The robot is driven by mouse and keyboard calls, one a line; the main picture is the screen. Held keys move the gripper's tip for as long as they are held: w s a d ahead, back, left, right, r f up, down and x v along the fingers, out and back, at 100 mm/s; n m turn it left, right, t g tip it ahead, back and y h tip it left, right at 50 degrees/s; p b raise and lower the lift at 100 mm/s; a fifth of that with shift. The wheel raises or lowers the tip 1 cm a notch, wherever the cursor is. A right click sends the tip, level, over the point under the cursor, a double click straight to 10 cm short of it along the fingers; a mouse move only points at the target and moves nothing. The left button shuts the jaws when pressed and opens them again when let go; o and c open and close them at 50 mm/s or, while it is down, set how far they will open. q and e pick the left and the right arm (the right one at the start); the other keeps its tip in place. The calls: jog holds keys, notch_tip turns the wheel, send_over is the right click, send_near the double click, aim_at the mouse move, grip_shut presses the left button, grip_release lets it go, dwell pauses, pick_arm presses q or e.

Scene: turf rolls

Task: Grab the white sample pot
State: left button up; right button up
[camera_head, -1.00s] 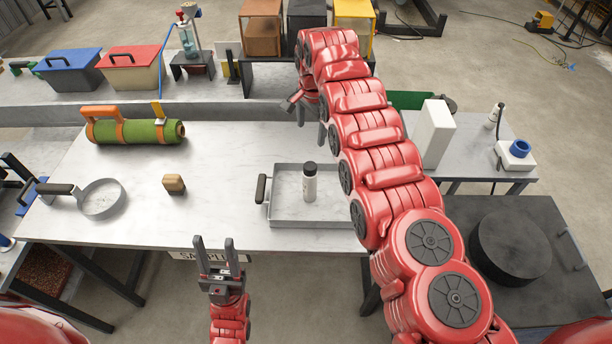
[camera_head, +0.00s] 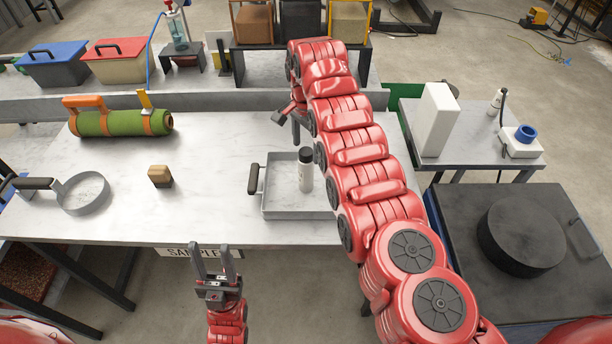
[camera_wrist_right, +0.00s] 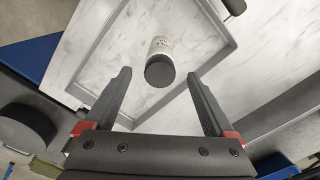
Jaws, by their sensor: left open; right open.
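The white sample pot (camera_head: 305,178), with a black cap, stands upright in a shallow grey tray (camera_head: 270,204) on the marble-topped bench. In the right wrist view the pot (camera_wrist_right: 160,46) appears with its cap towards the camera, between the two finger lines. My right gripper (camera_head: 287,124) is open and empty above the bench, behind the tray in the head view and partly hidden by my right arm. In the wrist view its fingers (camera_wrist_right: 160,76) are apart, not visibly touching the pot. My left gripper (camera_head: 213,252) is open and empty at the bench's front edge.
A white block (camera_head: 436,120) stands on the right table. Bench between block and tray is clear.

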aim_at(306, 161)
jog(key=shift+f+p, duration=0.45)
jog(key=shift+f, duration=0.05)
notch_tip(306, 161, down, 4)
jog(key=shift+r+p, duration=0.25)
jog(key=shift+p, duration=0.7)
jog(key=shift+f, duration=0.55)
grip_shut()
